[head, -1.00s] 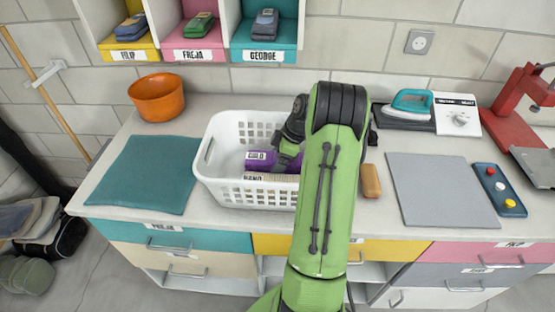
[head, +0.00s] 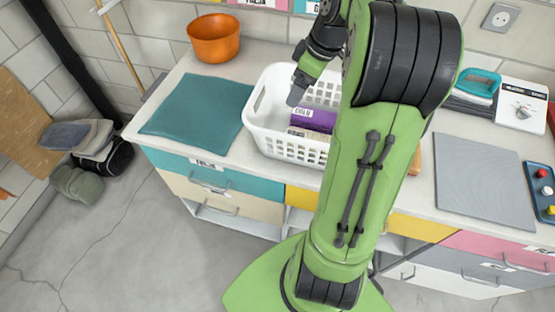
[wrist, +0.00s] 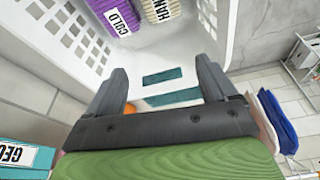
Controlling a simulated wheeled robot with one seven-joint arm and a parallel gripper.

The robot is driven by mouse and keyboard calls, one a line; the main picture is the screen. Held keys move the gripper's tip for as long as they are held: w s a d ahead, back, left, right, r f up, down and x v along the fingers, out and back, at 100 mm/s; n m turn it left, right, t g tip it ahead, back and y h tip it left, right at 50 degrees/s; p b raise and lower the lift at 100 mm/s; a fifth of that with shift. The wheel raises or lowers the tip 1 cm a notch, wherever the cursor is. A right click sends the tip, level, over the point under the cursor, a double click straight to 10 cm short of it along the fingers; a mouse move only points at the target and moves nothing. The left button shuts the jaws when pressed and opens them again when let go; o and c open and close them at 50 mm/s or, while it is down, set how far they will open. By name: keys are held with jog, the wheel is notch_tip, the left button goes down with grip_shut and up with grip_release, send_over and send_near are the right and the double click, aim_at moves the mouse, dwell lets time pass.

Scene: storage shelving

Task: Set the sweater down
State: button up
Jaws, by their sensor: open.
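A purple folded item with a COLD label (head: 318,118) lies in the white basket (head: 282,145), and it also shows in the wrist view (wrist: 112,17). A beige item labelled HAND (wrist: 160,10) lies beside it. I cannot tell whether either is the sweater. My gripper (head: 297,92) is over the left part of the basket, apart from the purple item. In the wrist view my gripper (wrist: 163,82) has its fingers wide apart with nothing between them. My arm hides the right part of the basket.
A teal mat (head: 198,107) lies left of the basket, with an orange bowl (head: 214,42) behind it. Clothes (head: 75,137) are piled at the far left.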

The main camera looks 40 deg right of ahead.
jog(key=s+a+r+m+t+h, duration=0.1)
jog(key=s+a+r, duration=0.2)
jog(key=a, duration=0.5)
jog(key=s+a+r+m, duration=0.2)
jog(key=s+a, duration=0.2)
jog(key=a, duration=0.3)
jog(key=s+a+f+m+t, duration=0.1)
jog(key=s+a, duration=0.4)
jog(key=s, duration=0.5)
jog(key=shift+a+f+m+t+h, duration=0.2)
jog(key=shift+f+m+t+h, duration=0.1)
jog(key=shift+f+m, duration=0.5)
jog(key=shift+s+r, duration=0.1)
jog(key=shift+r, duration=0.1)
